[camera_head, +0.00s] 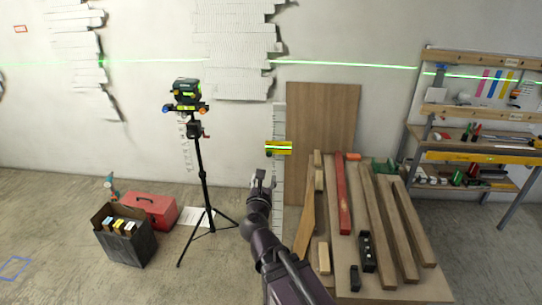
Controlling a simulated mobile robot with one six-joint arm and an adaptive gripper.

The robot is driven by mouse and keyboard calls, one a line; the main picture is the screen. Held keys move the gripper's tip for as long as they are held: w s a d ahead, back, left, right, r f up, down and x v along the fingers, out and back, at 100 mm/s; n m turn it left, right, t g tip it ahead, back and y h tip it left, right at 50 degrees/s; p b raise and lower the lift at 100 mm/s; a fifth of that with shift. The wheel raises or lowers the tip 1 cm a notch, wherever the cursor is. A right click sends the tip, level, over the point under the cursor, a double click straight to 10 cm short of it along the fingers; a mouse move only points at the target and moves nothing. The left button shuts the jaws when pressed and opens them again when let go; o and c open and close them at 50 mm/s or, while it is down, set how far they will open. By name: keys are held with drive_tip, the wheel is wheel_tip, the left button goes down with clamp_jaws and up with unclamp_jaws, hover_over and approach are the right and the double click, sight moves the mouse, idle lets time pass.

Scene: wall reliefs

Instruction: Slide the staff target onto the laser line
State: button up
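The staff target (285,147) is a small yellow plate with a bright green and white middle band. It sits on a pale upright staff (278,108) that stands against the wall. The green laser line (345,65) runs across the wall well above the target. A green laser level (186,91) stands on a black tripod (204,180) to the left. My gripper (262,176) is in front of the staff, below the target and apart from it in the picture. Its fingers are too small to tell whether they are open, and no held thing shows.
A plywood sheet (335,120) leans on the wall right of the staff. Timber lengths (378,235) lie on a low board at right. A workbench (480,145) with tools stands farther right. A red toolbox (152,211) and dark crate (127,250) are at left.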

sight(269, 155)
drive_tip(key=w, duration=1.3)
drive_tip(key=shift+w+d, duration=0.25)
drive_tip(key=shift+w, duration=0.1)
drive_tip(key=shift+r, duration=0.1)
clamp_jaws()
